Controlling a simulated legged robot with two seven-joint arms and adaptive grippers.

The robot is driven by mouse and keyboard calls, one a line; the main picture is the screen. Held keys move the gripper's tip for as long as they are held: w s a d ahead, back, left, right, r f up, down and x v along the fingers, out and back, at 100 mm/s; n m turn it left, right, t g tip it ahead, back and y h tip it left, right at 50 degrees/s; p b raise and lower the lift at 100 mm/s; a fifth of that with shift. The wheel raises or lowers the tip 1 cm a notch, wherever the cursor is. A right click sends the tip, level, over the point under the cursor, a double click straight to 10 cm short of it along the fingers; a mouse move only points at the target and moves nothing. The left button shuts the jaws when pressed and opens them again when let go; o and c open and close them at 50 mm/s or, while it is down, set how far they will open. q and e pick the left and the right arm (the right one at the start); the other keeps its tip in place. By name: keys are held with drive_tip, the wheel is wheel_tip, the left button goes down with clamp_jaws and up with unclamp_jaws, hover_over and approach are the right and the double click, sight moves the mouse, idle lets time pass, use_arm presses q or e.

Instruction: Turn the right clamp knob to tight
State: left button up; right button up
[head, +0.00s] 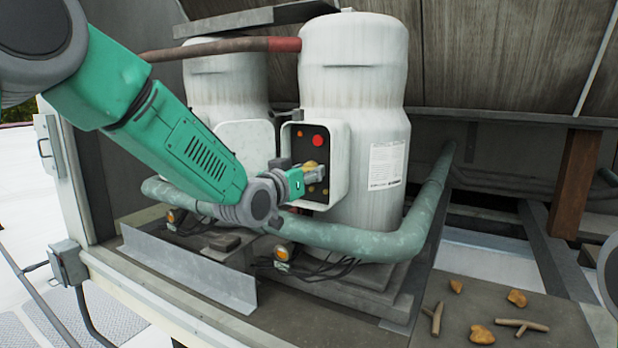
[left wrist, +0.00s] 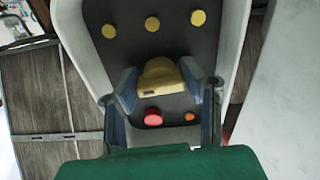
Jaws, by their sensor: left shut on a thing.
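A yellow knob (left wrist: 160,78) sits on the dark panel (left wrist: 118,62) of a white-framed control box (head: 339,165) on the right white tank. In the left wrist view my left gripper (left wrist: 165,92) has one blue-grey finger on each side of the knob and is shut on it. In the head view the left gripper (head: 308,172) reaches the panel from the left and partly covers the knob. I see no marking that tells how tight the knob is. My right gripper does not show.
A red button (head: 317,140) is above the knob in the head view. A green pipe (head: 350,240) runs below the box. Loose yellow pieces (head: 482,334) and brown T-shaped pieces (head: 522,326) lie at the lower right. A metal angle plate (head: 190,270) stands at the front left.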

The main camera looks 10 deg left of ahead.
use_arm(q)
drive_tip(key=shift+m, duration=0.6)
drive_tip(key=o, duration=1.1)
drive_tip(key=shift+o, duration=0.2)
drive_tip(key=shift+s, duration=0.1)
drive_tip(key=v, duration=1.2)
drive_tip(key=shift+a, duration=0.1)
